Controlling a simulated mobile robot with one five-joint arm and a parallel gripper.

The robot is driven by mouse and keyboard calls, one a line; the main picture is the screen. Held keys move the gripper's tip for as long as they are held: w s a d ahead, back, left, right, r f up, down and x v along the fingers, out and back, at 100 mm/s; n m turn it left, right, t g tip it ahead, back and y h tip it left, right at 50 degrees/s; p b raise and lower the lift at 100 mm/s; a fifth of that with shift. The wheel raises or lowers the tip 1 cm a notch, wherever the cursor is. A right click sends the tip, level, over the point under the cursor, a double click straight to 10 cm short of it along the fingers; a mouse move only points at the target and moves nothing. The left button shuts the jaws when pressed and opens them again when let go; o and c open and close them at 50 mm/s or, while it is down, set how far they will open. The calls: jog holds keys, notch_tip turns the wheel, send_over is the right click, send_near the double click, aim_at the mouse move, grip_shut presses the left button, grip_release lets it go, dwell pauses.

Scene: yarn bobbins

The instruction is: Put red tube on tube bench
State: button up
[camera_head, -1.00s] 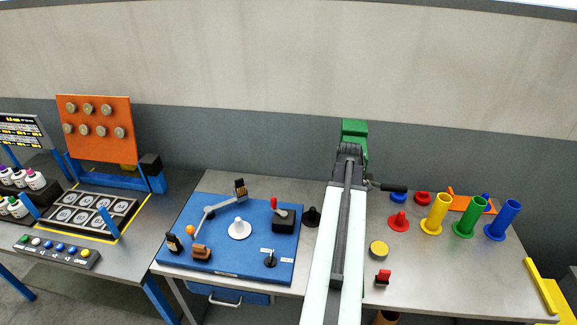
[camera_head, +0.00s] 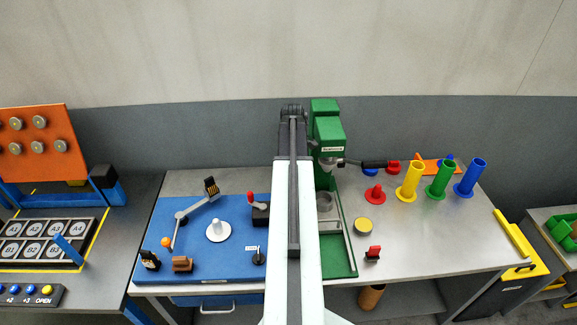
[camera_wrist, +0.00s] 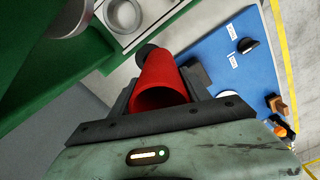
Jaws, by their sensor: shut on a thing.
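The red tube (camera_wrist: 163,78) is in my gripper (camera_wrist: 160,95) in the wrist view. It lies between the dark jaws with its open end towards the camera. My arm hides the tube and the jaws in the head view. A metal bench (camera_head: 430,232) stands at the right in the head view. Upright yellow (camera_head: 410,181), green (camera_head: 440,180) and blue (camera_head: 470,178) tubes with round feet stand towards its back right. A small red flanged piece (camera_head: 375,194) sits left of the yellow tube.
A green press-like machine (camera_head: 327,135) stands just right of my arm. A blue board (camera_head: 160,225) with fixtures lies to the left. A yellow disc (camera_head: 363,225) and a red switch (camera_head: 373,254) are on the bench. Its front right area is clear.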

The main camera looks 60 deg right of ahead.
jog(key=w+d, duration=0.1)
jog(key=d, duration=0.1)
jog(key=w+d, duration=0.1)
jog(key=shift+w+d+f, duration=0.3)
jog(key=shift+f, duration=0.05)
jog(key=shift+s, duration=0.1)
notch_tip(320, 180, down, 3)
jog(key=b, duration=0.3)
jog(key=shift+f, duration=0.1)
jog(key=shift+f+b, duration=0.35)
jog(key=shift+b, duration=0.2)
jog(key=shift+f, duration=0.1)
